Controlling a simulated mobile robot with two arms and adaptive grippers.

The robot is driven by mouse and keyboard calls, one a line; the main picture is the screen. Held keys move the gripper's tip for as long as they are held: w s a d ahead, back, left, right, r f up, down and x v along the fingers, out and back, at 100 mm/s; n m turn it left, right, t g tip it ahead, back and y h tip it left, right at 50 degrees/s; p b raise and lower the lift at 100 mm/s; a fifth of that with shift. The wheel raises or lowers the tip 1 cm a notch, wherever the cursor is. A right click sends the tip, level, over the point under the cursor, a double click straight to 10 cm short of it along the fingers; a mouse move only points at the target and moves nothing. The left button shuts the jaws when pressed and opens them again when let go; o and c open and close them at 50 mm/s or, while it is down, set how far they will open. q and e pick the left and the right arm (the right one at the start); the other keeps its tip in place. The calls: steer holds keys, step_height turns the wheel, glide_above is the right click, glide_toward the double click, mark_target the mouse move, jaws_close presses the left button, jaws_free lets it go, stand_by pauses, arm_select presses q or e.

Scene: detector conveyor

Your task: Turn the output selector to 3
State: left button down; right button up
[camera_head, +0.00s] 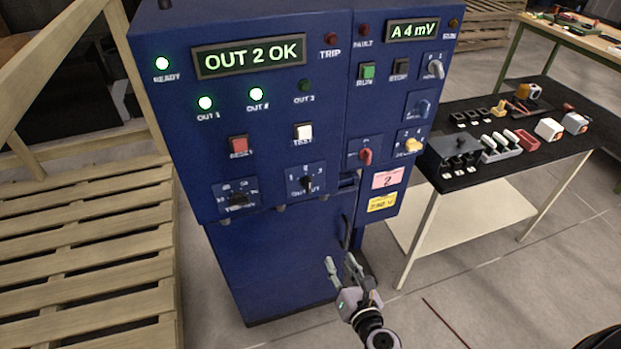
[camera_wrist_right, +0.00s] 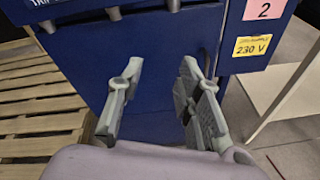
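The output selector (camera_head: 307,183) is a dark knob on a plate marked OUTPUT, low on the front of the blue cabinet (camera_head: 270,120). Its pointer looks close to upright, near the 2; the exact mark is hard to read. The display (camera_head: 249,56) reads "OUT 2 OK". My right gripper (camera_head: 341,263) is open and empty, below the selector in front of the cabinet's lower part. It also shows open in the right wrist view (camera_wrist_right: 158,75). My left gripper is not in view.
Close to the selector are another dark knob (camera_head: 237,199), a red button (camera_head: 238,145), a white button (camera_head: 303,132) and a red knob (camera_head: 365,156). Wooden pallets (camera_head: 85,250) lie at left. A black-topped table (camera_head: 470,187) with parts stands at right.

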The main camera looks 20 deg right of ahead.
step_height(320, 180, up, 11)
steer(key=a+n+t, duration=0.2)
steer(key=n+t, duration=0.1)
steer(key=n, duration=0.1)
steer(key=p, duration=0.3)
glide_toward(310, 184)
steer(key=shift+y, duration=0.3)
steer(key=w, duration=0.9)
steer(key=shift+w+r, duration=0.15)
steer(key=shift+w, duration=0.15)
steer(key=shift+c, duration=0.4)
steer(key=shift+s, duration=0.1)
jaws_close()
